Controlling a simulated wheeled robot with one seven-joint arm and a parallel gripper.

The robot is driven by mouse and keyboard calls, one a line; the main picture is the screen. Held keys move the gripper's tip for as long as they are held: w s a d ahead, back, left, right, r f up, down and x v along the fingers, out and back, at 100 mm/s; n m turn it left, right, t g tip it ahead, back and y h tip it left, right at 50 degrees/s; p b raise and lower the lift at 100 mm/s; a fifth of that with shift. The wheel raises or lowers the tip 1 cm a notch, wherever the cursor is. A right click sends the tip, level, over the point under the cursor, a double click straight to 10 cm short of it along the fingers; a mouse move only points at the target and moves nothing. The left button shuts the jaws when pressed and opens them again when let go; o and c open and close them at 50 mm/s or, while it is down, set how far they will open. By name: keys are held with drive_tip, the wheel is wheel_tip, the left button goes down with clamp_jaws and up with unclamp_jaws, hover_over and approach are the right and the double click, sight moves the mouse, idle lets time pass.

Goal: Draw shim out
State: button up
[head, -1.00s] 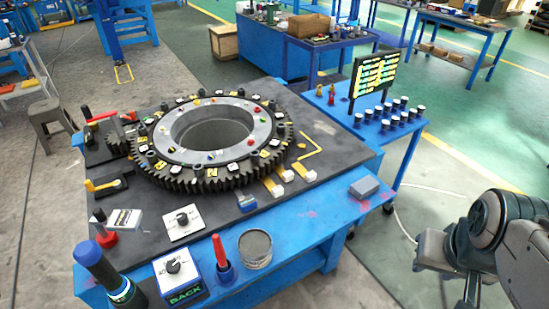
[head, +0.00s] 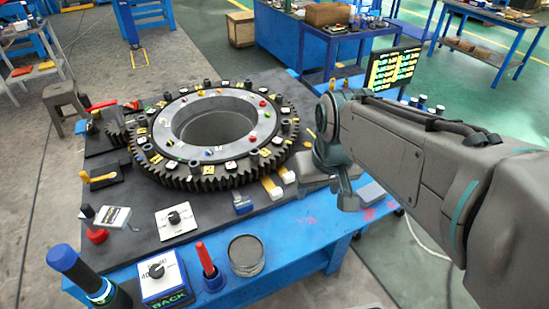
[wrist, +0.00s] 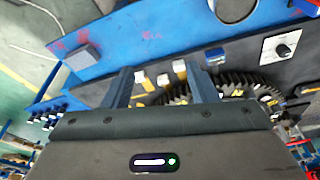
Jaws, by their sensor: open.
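Brass-coloured strips with white end blocks, which look like shims, stick out at the front right of the large dark gear ring (head: 225,178). One strip (head: 270,184) and another white end (head: 288,175) show in the head view. In the wrist view a white-ended strip (wrist: 179,67) and white blocks (wrist: 163,80) lie between or just beyond the fingers. I cannot tell which is the shim meant. My gripper (wrist: 160,72) is open and empty, its two fingers apart on either side of these strips. In the head view my arm hides its fingertips.
The blue-edged bench (head: 310,222) carries a grey block (head: 371,194), a blue-based tag piece (head: 243,204), a knob plate (head: 176,219), a round tin (head: 246,255) and a red-handled tool (head: 207,262). A lit sign (head: 395,70) stands behind my arm.

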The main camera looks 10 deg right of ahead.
drive_tip(key=w+f+n+g+b, duration=0.1)
drive_tip(key=w+b, duration=0.1)
drive_tip(key=w, duration=1)
drive_tip(key=n+g+b, duration=0.1)
drive_tip(key=n+g, duration=0.1)
approach(289, 175)
wheel_tip(289, 175, down, 9)
drive_tip(key=shift+f+p, duration=0.1)
drive_tip(key=shift+p, duration=0.35)
